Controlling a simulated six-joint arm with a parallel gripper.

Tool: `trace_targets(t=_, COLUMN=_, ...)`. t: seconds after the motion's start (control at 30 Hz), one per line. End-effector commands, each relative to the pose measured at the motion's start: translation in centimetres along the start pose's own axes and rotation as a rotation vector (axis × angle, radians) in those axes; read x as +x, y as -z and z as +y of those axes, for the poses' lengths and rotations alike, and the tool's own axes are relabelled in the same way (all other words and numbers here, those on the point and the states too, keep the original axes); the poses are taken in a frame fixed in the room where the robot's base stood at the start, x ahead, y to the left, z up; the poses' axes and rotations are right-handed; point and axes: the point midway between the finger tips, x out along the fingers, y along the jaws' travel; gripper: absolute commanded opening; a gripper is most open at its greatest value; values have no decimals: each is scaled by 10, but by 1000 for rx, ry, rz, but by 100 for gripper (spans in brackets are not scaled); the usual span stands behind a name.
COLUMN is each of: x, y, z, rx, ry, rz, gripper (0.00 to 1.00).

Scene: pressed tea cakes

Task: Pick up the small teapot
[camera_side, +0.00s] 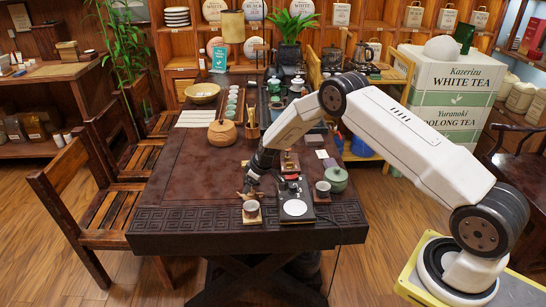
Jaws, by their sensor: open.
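My gripper (249,188) is open, low over the near part of the dark wooden tea table (185,185). It is small and dark here, and I cannot tell whether anything lies between its fingers. A small green lidded pot (336,180) sits to the right of my gripper, apart from it; I cannot make out a spout or handle. More small dark and green pots (297,86) stand at the far end of the table. I cannot tell for certain which one is the small teapot.
A black scale with a round pale plate (294,207) lies right of my gripper. Cups stand on coasters in front (251,210) and to the right (322,189). The table's left middle is clear.

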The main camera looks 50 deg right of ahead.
Motion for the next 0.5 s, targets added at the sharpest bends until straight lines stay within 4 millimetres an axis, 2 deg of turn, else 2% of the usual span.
trace_targets(t=0.2, x=19, y=-1, z=0, rx=-1, ry=0, rz=-2, gripper=80)
trace_targets(t=0.5, x=24, y=0, z=0, rx=-1, ry=-1, rz=-1, gripper=80)
